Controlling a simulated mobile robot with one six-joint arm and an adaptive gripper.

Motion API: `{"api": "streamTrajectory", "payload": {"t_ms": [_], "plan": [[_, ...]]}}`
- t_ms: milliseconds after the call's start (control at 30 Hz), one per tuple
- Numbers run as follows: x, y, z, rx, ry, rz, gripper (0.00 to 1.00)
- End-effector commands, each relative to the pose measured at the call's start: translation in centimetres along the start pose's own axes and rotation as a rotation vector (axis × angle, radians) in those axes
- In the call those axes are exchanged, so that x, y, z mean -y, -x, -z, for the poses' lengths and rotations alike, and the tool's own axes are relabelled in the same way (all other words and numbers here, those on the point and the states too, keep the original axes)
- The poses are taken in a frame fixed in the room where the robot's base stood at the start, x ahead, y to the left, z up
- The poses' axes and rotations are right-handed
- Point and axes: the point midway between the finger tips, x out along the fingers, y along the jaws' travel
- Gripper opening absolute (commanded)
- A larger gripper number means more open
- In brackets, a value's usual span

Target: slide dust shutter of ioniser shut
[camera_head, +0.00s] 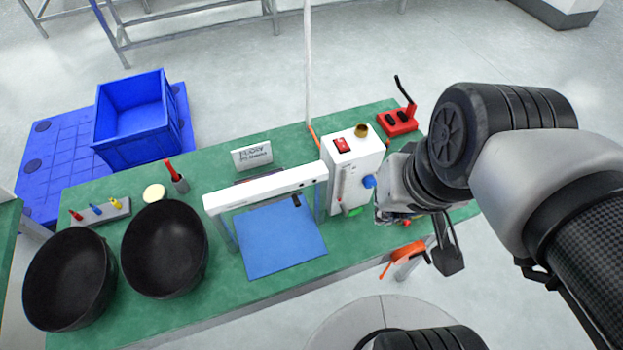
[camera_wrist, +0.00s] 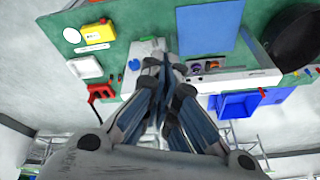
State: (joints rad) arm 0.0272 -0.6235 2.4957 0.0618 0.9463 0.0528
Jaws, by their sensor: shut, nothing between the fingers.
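A white bar on grey posts (camera_head: 262,190), which looks like the ioniser, spans a blue mat (camera_head: 285,240); a small dark tab (camera_head: 296,201) shows at its right half. I cannot tell which part is the dust shutter or how far it stands open. A white box (camera_head: 343,165) with a red switch, brass cap and blue knob stands at the bar's right end. My gripper (camera_head: 384,212) is beside the box's right side, partly hidden by my arm. In the wrist view its fingers (camera_wrist: 167,66) are shut and empty, overlapping the box; I cannot tell whether they touch it.
Two black bowls (camera_head: 165,249) stand at the left of the green bench (camera_head: 110,175). A blue crate (camera_head: 132,120) is behind it. A red block (camera_head: 399,122) with a black lead lies at the back right. A small sign (camera_head: 252,156) stands behind the bar.

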Motion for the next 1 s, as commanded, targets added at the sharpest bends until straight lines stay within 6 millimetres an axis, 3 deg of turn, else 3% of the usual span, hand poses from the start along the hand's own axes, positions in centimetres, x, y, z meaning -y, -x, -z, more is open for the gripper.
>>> {"api": "streamTrajectory", "payload": {"t_ms": [67, 233, 500, 733, 1000], "plan": [[0.7, 0.9, 1.9, 0.082, -0.101, 0.025, 0.00], [2.1, 0.7, 5.9, 0.264, -0.371, 0.080, 0.00], [3.2, -2.8, 10.8, 0.549, -0.822, 0.125, 0.00], [3.4, -6.5, 12.5, 0.723, -1.118, 0.127, 0.00], [3.4, -8.4, 12.7, 0.786, -1.231, 0.123, 0.00]]}}
